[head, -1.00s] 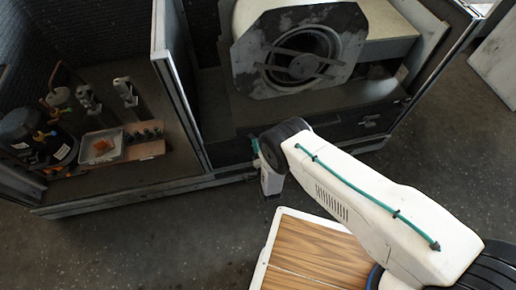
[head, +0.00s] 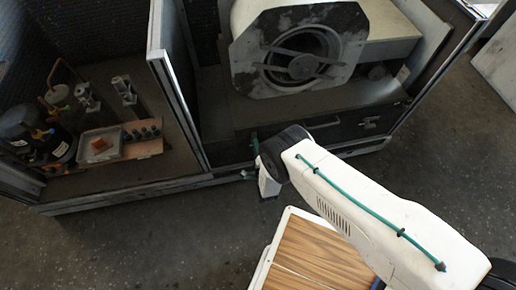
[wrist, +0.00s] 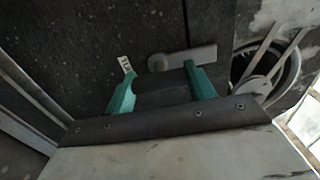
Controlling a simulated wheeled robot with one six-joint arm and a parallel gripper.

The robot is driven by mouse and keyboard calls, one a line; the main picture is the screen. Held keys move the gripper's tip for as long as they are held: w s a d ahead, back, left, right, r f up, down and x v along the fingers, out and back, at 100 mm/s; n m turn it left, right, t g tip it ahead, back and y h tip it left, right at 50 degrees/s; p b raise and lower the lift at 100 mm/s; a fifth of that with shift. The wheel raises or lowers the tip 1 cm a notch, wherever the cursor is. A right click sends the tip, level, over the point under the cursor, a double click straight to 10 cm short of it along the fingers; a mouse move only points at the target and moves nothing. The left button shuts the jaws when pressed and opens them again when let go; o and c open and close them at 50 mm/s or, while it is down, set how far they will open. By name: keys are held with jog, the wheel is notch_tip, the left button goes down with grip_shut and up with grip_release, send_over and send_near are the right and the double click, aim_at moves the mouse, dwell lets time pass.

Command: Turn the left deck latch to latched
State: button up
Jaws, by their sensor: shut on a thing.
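The left deck latch (wrist: 188,58) shows in the wrist view as a grey bar with a round hub at its left end, on the dark deck panel. The bar lies roughly level, its right end tilted slightly up in the picture. My gripper (wrist: 160,72) has two teal fingers at this latch, one left of the hub and one at the bar. The fingers stand apart with the latch held at their tips; the exact contact is partly hidden. In the head view, my gripper (head: 255,145) is at the front deck face, and my wrist hides the latch.
The blower housing (head: 290,55) stands behind the deck. A second latch (head: 370,122) shows on the deck face at right. An upright divider (head: 180,85) stands left of my gripper.

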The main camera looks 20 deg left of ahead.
jog(key=o, duration=1.4)
jog(key=v, duration=0.8)
